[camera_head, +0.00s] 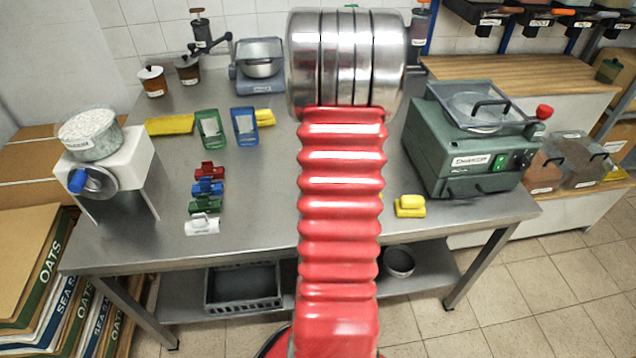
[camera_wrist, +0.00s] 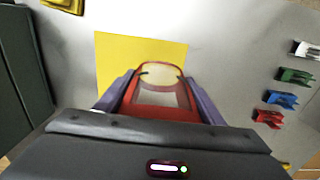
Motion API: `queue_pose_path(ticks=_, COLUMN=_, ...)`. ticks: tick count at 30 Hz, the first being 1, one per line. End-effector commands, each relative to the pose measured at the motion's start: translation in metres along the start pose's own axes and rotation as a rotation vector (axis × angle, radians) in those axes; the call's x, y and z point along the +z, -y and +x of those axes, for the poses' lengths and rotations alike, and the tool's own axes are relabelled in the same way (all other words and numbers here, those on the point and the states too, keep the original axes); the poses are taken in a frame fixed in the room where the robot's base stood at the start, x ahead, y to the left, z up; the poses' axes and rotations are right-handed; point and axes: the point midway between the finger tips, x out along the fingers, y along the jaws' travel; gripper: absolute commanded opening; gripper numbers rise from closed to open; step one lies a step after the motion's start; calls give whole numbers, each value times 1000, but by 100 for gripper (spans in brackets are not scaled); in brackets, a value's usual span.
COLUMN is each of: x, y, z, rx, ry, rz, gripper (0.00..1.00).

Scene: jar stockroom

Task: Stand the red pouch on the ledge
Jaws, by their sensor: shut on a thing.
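The red pouch (camera_wrist: 160,98), with a pale oval label and a clear window, is held between the two purple-grey fingers of my gripper (camera_wrist: 158,86) in the wrist view. My gripper is shut on its sides. Behind the pouch lies a flat yellow patch (camera_wrist: 114,55) on the steel surface; I cannot tell whether the pouch touches it. In the head view my red arm hides the pouch, the gripper and the patch. I cannot tell which surface is the ledge.
A white machine (camera_head: 105,170) stands left, a green machine (camera_head: 470,145) right. A wooden counter (camera_head: 510,78) is behind it.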

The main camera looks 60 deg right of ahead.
Motion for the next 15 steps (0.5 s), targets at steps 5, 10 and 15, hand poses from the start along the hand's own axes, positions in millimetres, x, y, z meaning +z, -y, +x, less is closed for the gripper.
queue_pose_path(ticks=5, x=1, y=0, z=31, rx=-1, ry=4, rz=1, gripper=40)
queue_pose_path(ticks=10, x=1, y=0, z=47, rx=0, ry=3, rz=1, gripper=40)
queue_pose_path(ticks=15, x=0, y=-1, z=47, rx=0, ry=1, rz=1, gripper=40)
